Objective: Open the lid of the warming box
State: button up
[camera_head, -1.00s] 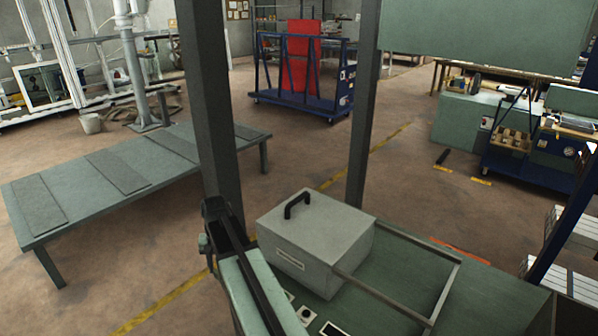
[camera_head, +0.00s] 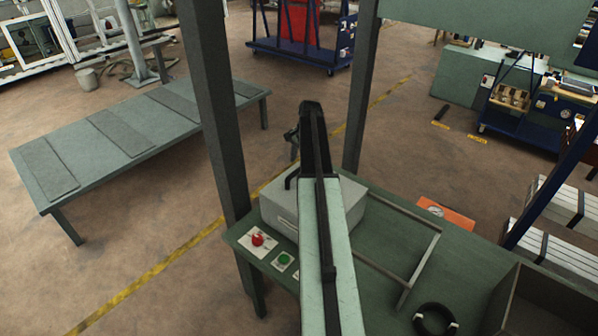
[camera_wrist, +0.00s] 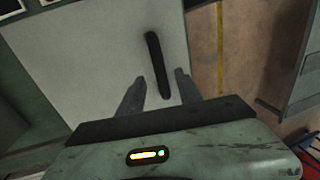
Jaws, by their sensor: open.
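The warming box (camera_head: 354,201) is a light grey box on the green workbench, partly hidden behind my arm in the head view. Its black lid handle (camera_head: 290,179) shows just left of my arm. In the wrist view the pale lid (camera_wrist: 90,60) fills the left and middle, with the black bar handle (camera_wrist: 157,62) standing on it. My gripper (camera_wrist: 157,88) is open, with one finger on each side of the handle's lower end in the picture. I see no clear contact, and the height gap is hard to tell. The lid looks shut.
A metal rail frame (camera_head: 425,262) extends right of the box. A red button (camera_head: 257,239) and a green button (camera_head: 284,259) sit on the bench's front left. A black ring (camera_head: 435,319) lies at right. A dark upright post (camera_head: 209,110) stands left of my arm.

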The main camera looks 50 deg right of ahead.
aim_at(297, 170)
jog(key=f+b, duration=0.1)
jog(key=f, duration=0.1)
jog(key=w+f+b, duration=0.1)
jog(key=f+b, duration=0.1)
jog(key=f, duration=0.1)
jog(key=shift+b, duration=0.3)
jog(key=shift+r, duration=0.1)
grip_shut()
jog(key=shift+r, duration=0.1)
dwell(0.7)
